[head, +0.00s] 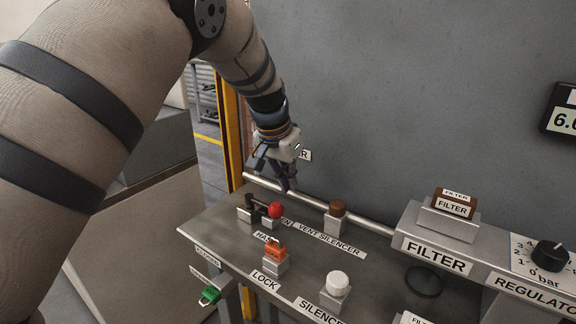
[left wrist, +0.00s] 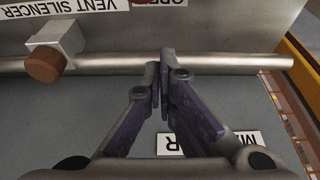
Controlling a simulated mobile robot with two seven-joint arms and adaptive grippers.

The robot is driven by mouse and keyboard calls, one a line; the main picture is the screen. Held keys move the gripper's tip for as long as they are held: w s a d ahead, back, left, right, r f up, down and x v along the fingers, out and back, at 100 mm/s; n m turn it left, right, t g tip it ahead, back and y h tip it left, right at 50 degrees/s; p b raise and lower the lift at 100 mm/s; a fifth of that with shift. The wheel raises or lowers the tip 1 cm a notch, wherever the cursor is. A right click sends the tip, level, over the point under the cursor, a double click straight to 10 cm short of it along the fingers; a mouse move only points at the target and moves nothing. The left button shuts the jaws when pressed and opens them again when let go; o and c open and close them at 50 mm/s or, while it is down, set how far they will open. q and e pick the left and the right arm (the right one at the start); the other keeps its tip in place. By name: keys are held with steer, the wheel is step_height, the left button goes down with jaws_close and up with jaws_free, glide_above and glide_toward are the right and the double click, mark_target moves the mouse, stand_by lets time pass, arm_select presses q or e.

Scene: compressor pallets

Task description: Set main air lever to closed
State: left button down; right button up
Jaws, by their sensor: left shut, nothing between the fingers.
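The main air lever is a black handle with a red knob (head: 275,211), mounted on a small block at the left end of the metal panel. A sliver of red at the top edge of the left wrist view may be this knob; the rest of the lever is out of that view. My left gripper (head: 288,186) is shut and empty, just above and behind the red knob, apart from it in the head view. Its closed fingertips (left wrist: 160,78) show over the silver pipe in the left wrist view. My right gripper is not in view.
A silver pipe (head: 365,222) runs along the back of the panel. A brown vent silencer (head: 337,208), an orange lock (head: 275,251), a white silencer knob (head: 337,283) and a filter block (head: 448,225) stand nearby. A grey wall (head: 400,110) rises behind.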

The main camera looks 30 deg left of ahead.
mark_target(263, 206)
arm_select(q)
steer(key=shift+x, duration=1.25)
steer(key=s, duration=0.1)
steer(key=s+r+p, duration=0.1)
steer(key=s, duration=0.1)
steer(key=shift+r, duration=0.15)
steer(key=shift+s+a, duration=0.1)
steer(key=shift+s, duration=0.2)
steer(key=shift+s+f, duration=0.25)
steer(key=shift+f, duration=0.15)
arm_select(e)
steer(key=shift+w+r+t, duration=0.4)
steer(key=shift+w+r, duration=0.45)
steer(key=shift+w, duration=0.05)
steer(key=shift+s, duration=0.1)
